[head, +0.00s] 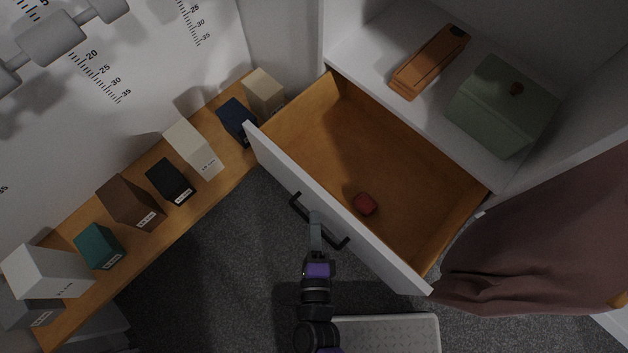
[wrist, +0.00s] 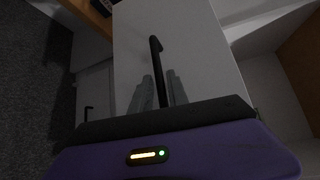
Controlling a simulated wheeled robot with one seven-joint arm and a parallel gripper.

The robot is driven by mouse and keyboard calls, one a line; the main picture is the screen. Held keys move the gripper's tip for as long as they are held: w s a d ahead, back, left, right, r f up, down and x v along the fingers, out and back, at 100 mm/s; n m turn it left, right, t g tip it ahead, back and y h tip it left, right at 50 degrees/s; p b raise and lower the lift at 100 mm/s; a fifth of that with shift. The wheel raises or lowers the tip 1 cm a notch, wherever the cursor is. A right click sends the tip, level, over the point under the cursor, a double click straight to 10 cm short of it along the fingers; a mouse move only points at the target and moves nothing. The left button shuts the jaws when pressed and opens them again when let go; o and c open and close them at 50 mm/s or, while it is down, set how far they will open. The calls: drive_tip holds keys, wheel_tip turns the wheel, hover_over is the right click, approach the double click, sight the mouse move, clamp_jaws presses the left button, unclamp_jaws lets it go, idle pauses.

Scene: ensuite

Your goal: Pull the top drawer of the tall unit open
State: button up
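My gripper (head: 315,222) is at the middle of this handle. In the wrist view its two grey fingers (wrist: 159,90) lie on either side of the black bar, close against it. The exact contact is dark and partly hidden by the gripper body.
Above the drawer, an open shelf holds an orange-brown case (head: 430,62) and a green box (head: 500,105). A brown cloth (head: 540,240) hangs at the right. A wooden ledge (head: 190,212) with several boxes runs along the left, close to the drawer front's left end. Dark carpet (head: 225,275) is clear between.

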drive_tip(key=s+r, duration=0.1)
drive_tip(key=s, duration=0.6)
drive_tip(key=shift+s+b, duration=0.3)
drive_tip(key=shift+s, duration=0.05)
idle(0.4)
